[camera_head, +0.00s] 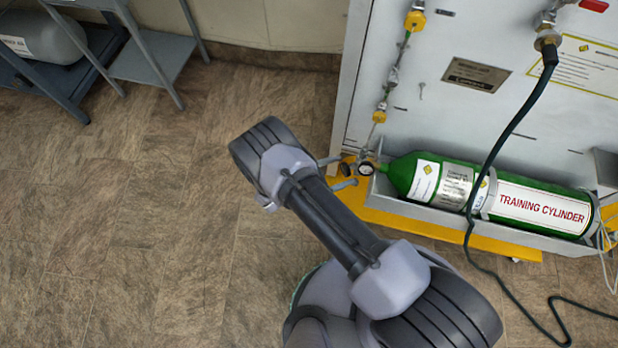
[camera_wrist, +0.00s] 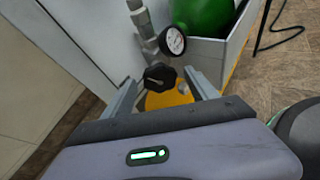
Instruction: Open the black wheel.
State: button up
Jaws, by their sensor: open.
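The black wheel (camera_wrist: 159,76) is a small lobed knob below a round gauge (camera_wrist: 173,41) in the wrist view. My gripper (camera_wrist: 158,86) is open, with one grey finger on each side of the wheel. I cannot tell whether the fingers touch it. In the head view my gripper (camera_head: 337,172) is at the neck end of the green cylinder (camera_head: 480,194), beside the gauge (camera_head: 366,168). The wheel shows there only as a small dark spot (camera_head: 348,165) by the fingers.
The green cylinder lies in a grey trough on a yellow base (camera_head: 440,225) against a panel (camera_head: 450,120). A black hose (camera_head: 515,120) hangs across the cylinder to the floor. Grey racks (camera_head: 150,58) stand at the upper left. The floor on the left is clear.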

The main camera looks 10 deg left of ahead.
jog(key=p+v, duration=0.3)
jog(key=v, duration=1.2)
jog(key=shift+r, duration=0.15)
